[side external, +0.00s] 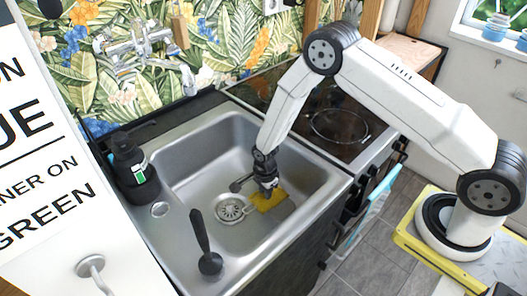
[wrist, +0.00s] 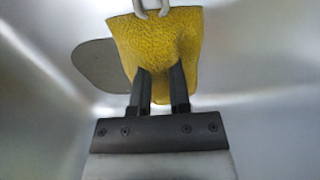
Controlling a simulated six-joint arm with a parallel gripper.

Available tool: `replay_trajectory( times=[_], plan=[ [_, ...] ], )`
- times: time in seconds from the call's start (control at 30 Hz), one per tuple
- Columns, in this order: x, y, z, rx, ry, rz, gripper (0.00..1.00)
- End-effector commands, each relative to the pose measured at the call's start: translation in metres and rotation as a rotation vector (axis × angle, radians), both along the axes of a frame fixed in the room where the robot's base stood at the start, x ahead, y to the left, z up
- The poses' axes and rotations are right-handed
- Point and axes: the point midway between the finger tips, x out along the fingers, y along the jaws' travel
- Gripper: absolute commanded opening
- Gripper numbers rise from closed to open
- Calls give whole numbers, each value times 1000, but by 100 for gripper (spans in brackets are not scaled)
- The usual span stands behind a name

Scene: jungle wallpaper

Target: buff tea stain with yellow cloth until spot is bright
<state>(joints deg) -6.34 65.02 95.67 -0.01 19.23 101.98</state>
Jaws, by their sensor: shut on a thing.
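The yellow cloth (side external: 270,202) is at the sink floor, right of the drain. My gripper (side external: 267,189) reaches down into the sink and is shut on the cloth. In the wrist view, the cloth (wrist: 155,40) spreads out beyond the two dark fingertips (wrist: 161,76), which pinch its near edge. A rounded grey-brown patch (wrist: 95,65) shows partly behind the cloth on the left; it may be the tea stain, but I cannot tell for sure. The cloth hides part of it.
The steel sink (side external: 190,160) has walls around my gripper and a drain (side external: 231,209). A black soap bottle (side external: 133,170) stands on the left rim. A dark long-handled tool (side external: 203,240) stands at the front. The faucet (side external: 145,50) is at the back; a stove (side external: 335,125) lies right.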

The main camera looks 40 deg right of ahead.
Motion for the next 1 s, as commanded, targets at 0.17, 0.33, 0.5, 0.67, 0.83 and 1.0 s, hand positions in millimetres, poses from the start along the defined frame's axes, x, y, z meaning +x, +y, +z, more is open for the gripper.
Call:
replay_trajectory(
  times=[0.17, 0.33, 0.5, 0.67, 0.83, 1.0],
  plan=[
    [-18, 0, 0, -1, 4, 0, 0],
    [-34, 0, 0, -1, 5, 0, 0],
    [-49, 0, 0, -1, 4, 0, 0],
    [-63, 0, 0, -1, 4, 0, 0],
    [-78, 0, 0, -1, 5, 1, 0],
    [-92, 0, 0, -1, 4, 1, 0]
  ],
)
